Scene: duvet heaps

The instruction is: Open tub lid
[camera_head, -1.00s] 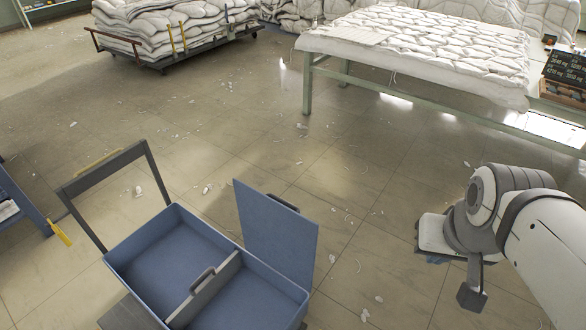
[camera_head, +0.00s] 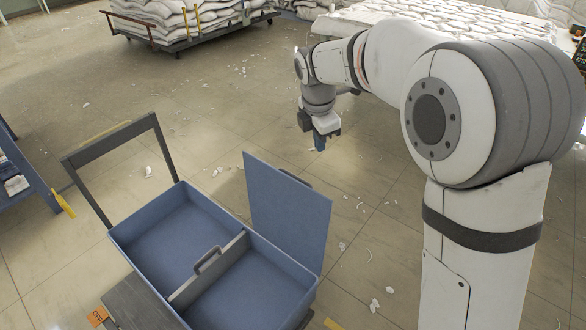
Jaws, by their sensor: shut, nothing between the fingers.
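A blue tub (camera_head: 165,240) stands at the lower middle of the head view. A grey divider with a handle (camera_head: 207,262) splits it into two compartments, and both look empty. Its blue lid panel (camera_head: 287,212) stands upright along the tub's far right side, with a dark handle on its far face. The tub is uncovered from above. My gripper (camera_head: 320,143) is beyond the lid in the picture, above and to the right of it, pointing down and apart from it. Its fingers are small in view and shut, with nothing held.
A dark frame handle (camera_head: 112,143) rises behind the tub's left side. A blue shelf unit (camera_head: 28,180) is at the left edge. A cart with stacked duvets (camera_head: 180,15) and a duvet-covered table stand at the back. The littered floor (camera_head: 130,100) between is open.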

